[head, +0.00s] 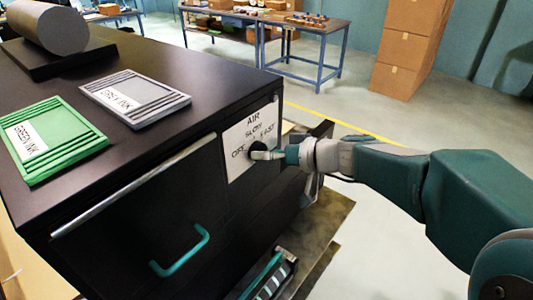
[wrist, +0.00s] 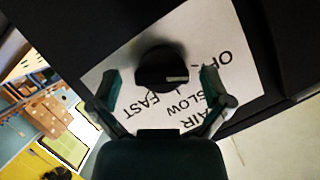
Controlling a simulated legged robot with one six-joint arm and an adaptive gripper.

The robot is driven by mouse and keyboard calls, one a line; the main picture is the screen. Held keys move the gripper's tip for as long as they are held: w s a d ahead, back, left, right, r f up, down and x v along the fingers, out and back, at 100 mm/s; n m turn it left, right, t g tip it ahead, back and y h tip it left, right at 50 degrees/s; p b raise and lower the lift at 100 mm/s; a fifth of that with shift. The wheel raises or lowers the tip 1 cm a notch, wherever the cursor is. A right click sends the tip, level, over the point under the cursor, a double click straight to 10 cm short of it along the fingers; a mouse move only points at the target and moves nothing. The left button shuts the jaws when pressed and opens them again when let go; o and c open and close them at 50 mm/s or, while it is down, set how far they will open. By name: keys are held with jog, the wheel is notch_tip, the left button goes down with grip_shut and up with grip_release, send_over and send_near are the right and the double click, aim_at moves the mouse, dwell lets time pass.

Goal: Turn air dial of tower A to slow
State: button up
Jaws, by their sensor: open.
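The black air dial (wrist: 160,62) sits on a white label plate (wrist: 125,68) lettered AIR, OFF, SLOW and FAST. A pale mark on the knob lies toward the right in the wrist view, on the OFF side. My gripper (wrist: 160,75) is open, with one finger on each side of the dial; I cannot tell whether they touch it. In the head view the plate (head: 240,138) is on the front of the black cabinet (head: 130,220), and my gripper (head: 270,155) is at its lower right, hiding most of the dial.
A green ink tray (head: 65,150) and a grey ink tray (head: 150,105) lie on the cabinet top with a grey roll (head: 50,25). Workbenches and stacked boxes (head: 410,45) stand far back; the floor between is clear.

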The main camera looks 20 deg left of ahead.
jog(key=shift+d, duration=0.1)
jog(key=c, duration=1.1)
jog(key=shift+c, duration=0.2)
jog(key=m+g, duration=0.1)
jog(key=m, duration=0.1)
jog(key=m+g+y, duration=0.1)
jog(key=m, duration=0.1)
jog(key=shift+f+y, duration=0.2)
jog(key=shift+y, duration=0.1)
jog(key=m+y, duration=0.1)
jog(key=m, duration=0.1)
jog(key=m+y, duration=0.1)
jog(key=m, duration=0.2)
jog(key=shift+f+g, duration=0.1)
jog(key=shift+g, duration=0.3)
